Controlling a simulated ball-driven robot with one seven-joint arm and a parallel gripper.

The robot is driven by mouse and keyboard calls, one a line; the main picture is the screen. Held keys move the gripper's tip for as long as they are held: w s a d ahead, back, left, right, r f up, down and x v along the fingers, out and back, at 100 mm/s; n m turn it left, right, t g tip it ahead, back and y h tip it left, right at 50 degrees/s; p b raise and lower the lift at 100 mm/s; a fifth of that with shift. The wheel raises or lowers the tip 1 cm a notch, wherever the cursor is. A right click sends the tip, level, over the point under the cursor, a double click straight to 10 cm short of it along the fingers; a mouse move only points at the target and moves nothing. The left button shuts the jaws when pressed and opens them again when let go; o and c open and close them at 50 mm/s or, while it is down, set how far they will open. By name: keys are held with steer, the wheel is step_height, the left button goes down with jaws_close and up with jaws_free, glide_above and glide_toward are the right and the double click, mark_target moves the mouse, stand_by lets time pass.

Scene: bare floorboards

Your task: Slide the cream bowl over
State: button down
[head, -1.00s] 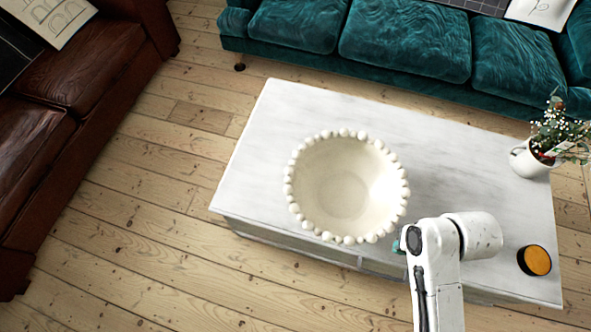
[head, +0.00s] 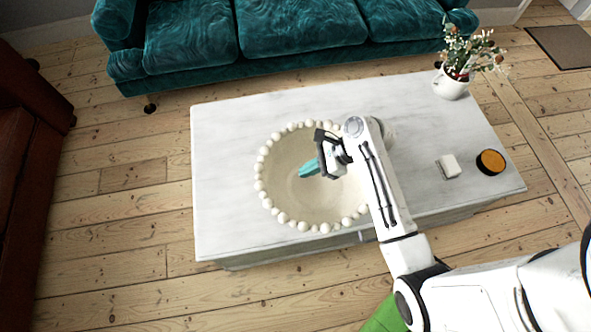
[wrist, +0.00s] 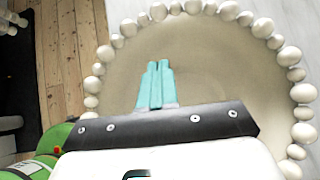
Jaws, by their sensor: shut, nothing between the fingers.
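The cream bowl (head: 285,200), with a rim of round white beads, stands upright on the white marble coffee table (head: 225,130), left of the table's middle. My gripper (head: 306,169) has teal fingers that are shut with nothing between them. In the head view the fingers lie over the bowl's inside. In the wrist view my gripper (wrist: 157,72) also shows over the bowl's hollow (wrist: 215,65), with the beaded rim around it. I cannot tell whether the fingertips touch the bowl. My arm hides part of the bowl's right rim in the head view.
A white vase with flowers (head: 452,85) stands at the table's back right. A small white block (head: 449,166) and a round black-and-orange item (head: 490,162) are at the right. The tabletop left of the bowl is clear. A teal sofa (head: 245,40) is behind.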

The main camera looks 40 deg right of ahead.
mark_target(265, 187)
steer(key=x, duration=0.3)
steer(key=r+x, duration=0.1)
steer(key=x, duration=0.2)
steer(key=a+b+x, duration=0.1)
steer(key=x, duration=0.3)
steer(key=shift+w+r, duration=0.2)
steer(key=shift+w, duration=0.2)
steer(key=shift+w+a, duration=0.4)
steer(key=shift+a, duration=0.15)
steer(key=w+a+b, duration=0.1)
steer(key=w+a, duration=0.8)
steer(key=a, duration=0.3)
steer(key=w+a, duration=1)
steer(key=a, duration=0.2)
steer(key=shift+b, duration=0.35)
steer(key=shift+d, duration=0.1)
